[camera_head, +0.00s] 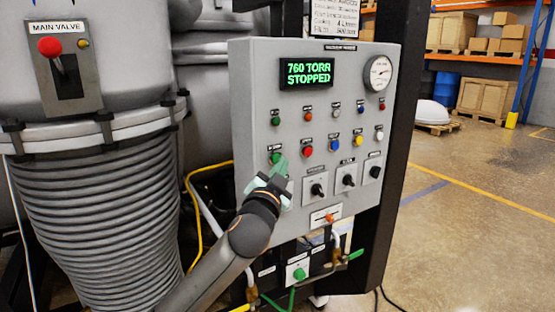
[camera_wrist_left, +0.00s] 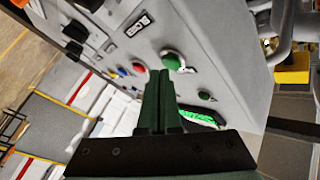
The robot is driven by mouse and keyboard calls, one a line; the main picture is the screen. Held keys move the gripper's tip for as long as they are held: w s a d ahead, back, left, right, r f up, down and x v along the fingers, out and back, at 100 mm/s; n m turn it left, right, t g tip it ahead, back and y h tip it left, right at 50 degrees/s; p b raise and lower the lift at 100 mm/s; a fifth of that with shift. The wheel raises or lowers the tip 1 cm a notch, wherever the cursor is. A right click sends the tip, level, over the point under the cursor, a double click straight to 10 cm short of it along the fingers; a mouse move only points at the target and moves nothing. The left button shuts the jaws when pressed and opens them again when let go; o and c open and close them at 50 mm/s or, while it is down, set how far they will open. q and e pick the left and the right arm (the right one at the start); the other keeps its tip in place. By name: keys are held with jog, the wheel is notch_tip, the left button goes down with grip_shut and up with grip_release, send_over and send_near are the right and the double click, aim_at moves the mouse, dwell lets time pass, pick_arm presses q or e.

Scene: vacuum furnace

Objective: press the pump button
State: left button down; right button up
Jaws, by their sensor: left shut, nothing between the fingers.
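A grey control panel (camera_head: 318,104) faces me with a display (camera_head: 306,73) reading "760 TORR STOPPED". A green button (camera_head: 275,158) sits at the left end of its lower button row; its small label is too blurred to read surely. My left gripper (camera_head: 281,168) is shut and empty, right in front of the panel beside this button. In the left wrist view the closed fingertips (camera_wrist_left: 160,74) point at the panel, close to the green button (camera_wrist_left: 172,60). I cannot tell whether they touch it. My right gripper is not in view.
A red button (camera_head: 307,149) sits right of the green one, with black switches (camera_head: 317,189) below. A second green button (camera_head: 299,273) is on a lower box among pipes. A ribbed vessel (camera_head: 100,220) stands left.

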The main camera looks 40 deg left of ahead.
pick_arm(q)
jog(key=shift+w+a, duration=0.15)
jog(key=shift+a, duration=0.2)
dwell(0.5)
dwell(0.3)
jog(key=shift+s+d, duration=0.3)
jog(key=shift+d, duration=0.4)
jog(key=shift+s+d+p, duration=0.2)
jog(key=shift+s+d, duration=0.1)
jog(key=shift+d, duration=0.5)
jog(key=shift+s+d+p, duration=0.15)
jog(key=shift+s+d, duration=0.2)
jog(key=shift+d, duration=0.4)
jog(key=shift+s+d+p, duration=0.2)
jog(key=shift+s+d, duration=0.1)
jog(key=shift+d, duration=0.5)
jog(key=shift+f, duration=0.1)
